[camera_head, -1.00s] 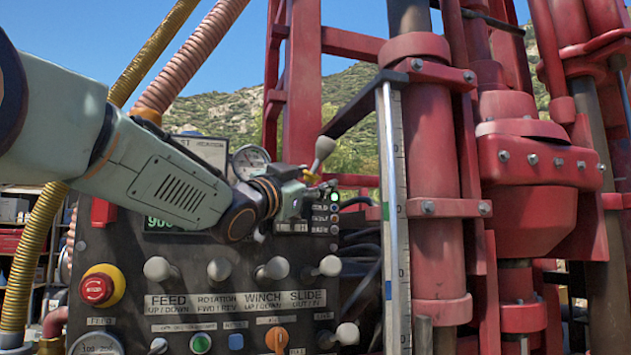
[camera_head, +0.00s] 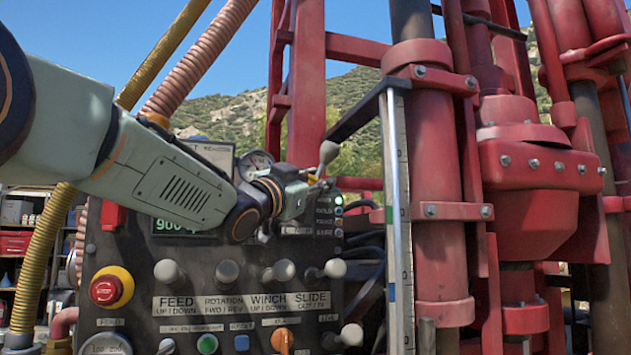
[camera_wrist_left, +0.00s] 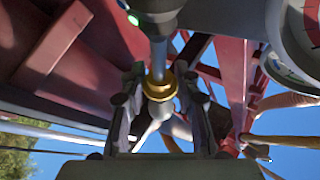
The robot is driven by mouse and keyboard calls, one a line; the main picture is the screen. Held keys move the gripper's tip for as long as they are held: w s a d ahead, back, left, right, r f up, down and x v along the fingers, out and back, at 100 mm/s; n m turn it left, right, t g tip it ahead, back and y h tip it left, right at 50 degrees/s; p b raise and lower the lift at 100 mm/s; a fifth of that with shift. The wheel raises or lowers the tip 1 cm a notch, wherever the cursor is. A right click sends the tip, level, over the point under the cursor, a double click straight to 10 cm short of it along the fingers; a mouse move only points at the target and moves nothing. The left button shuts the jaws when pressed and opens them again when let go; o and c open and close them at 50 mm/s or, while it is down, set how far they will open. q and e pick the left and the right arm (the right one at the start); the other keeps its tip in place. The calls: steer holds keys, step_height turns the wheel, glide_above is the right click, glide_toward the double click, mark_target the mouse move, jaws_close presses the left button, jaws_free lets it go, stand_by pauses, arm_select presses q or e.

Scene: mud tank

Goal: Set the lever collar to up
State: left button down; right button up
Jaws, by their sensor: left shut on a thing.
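The lever collar is a brass ring (camera_wrist_left: 160,88) on a grey rod in the left wrist view. It sits between the two fingers of my left gripper (camera_wrist_left: 160,105), which is shut on it. In the head view my left gripper (camera_head: 308,190) is at the upper right of the black control panel (camera_head: 130,255). The lever's grey knob (camera_head: 328,153) sticks up just above the fingers, and a small bit of yellow shows beside them. The fingers hide most of the collar in the head view. My right gripper is not in view.
A gauge (camera_head: 256,165) stands close behind my left wrist. Several knobbed levers (camera_head: 228,272) and a red stop button (camera_head: 110,288) are lower on the panel. A ruled metal bar (camera_head: 397,220) and red drill columns (camera_head: 437,180) stand to the right.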

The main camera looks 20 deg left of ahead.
arm_select(q)
steer(key=shift+f, duration=0.2)
steer(key=shift+d+r+p, duration=0.2)
steer(key=shift+r+p, duration=0.4)
steer(key=shift+r, duration=0.2)
steer(key=shift+d, duration=0.2)
steer(key=c, duration=0.9)
jaws_free()
steer(key=shift+c, duration=0.2)
